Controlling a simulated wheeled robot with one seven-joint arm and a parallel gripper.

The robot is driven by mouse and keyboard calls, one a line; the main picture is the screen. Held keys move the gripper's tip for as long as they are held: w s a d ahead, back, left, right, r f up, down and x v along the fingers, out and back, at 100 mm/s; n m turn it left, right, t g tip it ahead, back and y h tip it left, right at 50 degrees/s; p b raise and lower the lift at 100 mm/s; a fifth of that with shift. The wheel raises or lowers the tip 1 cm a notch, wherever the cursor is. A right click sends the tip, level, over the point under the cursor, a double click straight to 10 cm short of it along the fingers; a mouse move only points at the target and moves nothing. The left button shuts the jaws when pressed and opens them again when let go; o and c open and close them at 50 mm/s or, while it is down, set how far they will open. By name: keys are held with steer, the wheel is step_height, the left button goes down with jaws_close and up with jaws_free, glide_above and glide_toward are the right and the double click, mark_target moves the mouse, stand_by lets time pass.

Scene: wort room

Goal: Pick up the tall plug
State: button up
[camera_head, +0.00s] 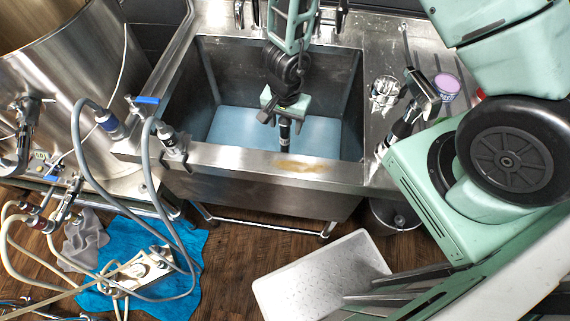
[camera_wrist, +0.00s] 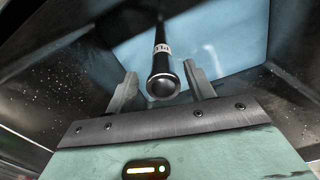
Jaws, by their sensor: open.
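The tall plug (camera_head: 284,131) is a slim black upright tube with a white band, standing in the steel sink (camera_head: 207,158). In the wrist view the plug (camera_wrist: 162,66) shows its rounded black end towards the camera, with a white label below it. My gripper (camera_head: 279,114) reaches down into the sink at the plug's upper end. In the wrist view my gripper (camera_wrist: 160,75) is open, one finger on each side of the plug. Gaps show between the plug and both fingers. The plug's lower end is not clear in the head view.
The sink floor (camera_head: 230,126) looks pale blue, and steel walls surround my gripper. A glass (camera_head: 384,90) and a purple-topped container (camera_head: 446,84) stand on the right drainboard. Hoses (camera_head: 149,140) and a blue-handled valve (camera_head: 147,100) crowd the left. A white step (camera_head: 325,278) stands in front.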

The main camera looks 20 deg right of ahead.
mark_target(285, 132)
step_height(285, 132, down, 5)
steer(key=b, duration=0.3)
steer(key=shift+w, duration=0.15)
steer(key=shift+r, duration=0.1)
jaws_close()
